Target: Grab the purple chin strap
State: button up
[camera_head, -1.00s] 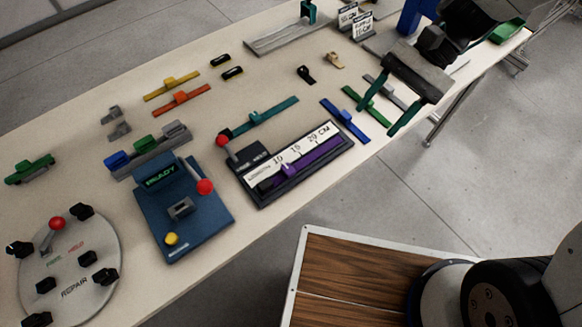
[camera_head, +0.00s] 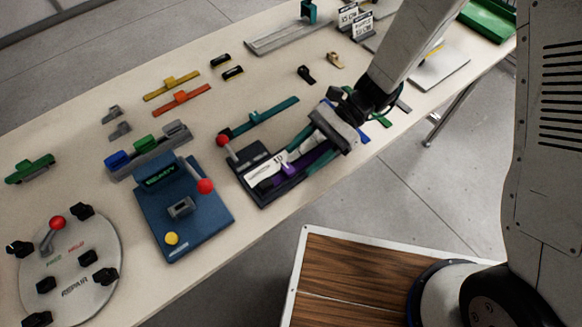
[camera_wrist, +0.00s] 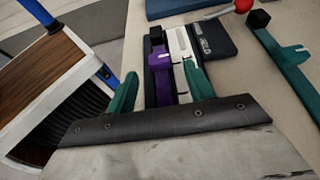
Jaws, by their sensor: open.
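The purple chin strap (camera_head: 290,168) lies in a dark measuring fixture (camera_head: 268,201) with a white ruler strip. In the wrist view the purple strap (camera_wrist: 162,86) runs lengthwise between my two green fingers, with a raised block on it near their tips. My gripper (camera_head: 301,162) is open over the right part of the fixture, with the fingers on either side of the strap. I see no finger touching the strap. The gripper body hides the strap's right end in the head view.
A teal strap (camera_head: 262,117) lies behind the fixture. A red-knobbed lever (camera_head: 222,140) stands at the fixture's left end. Blue and green straps lie partly hidden behind my gripper.

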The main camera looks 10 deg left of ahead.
jog(key=shift+x, duration=1.05)
grip_shut()
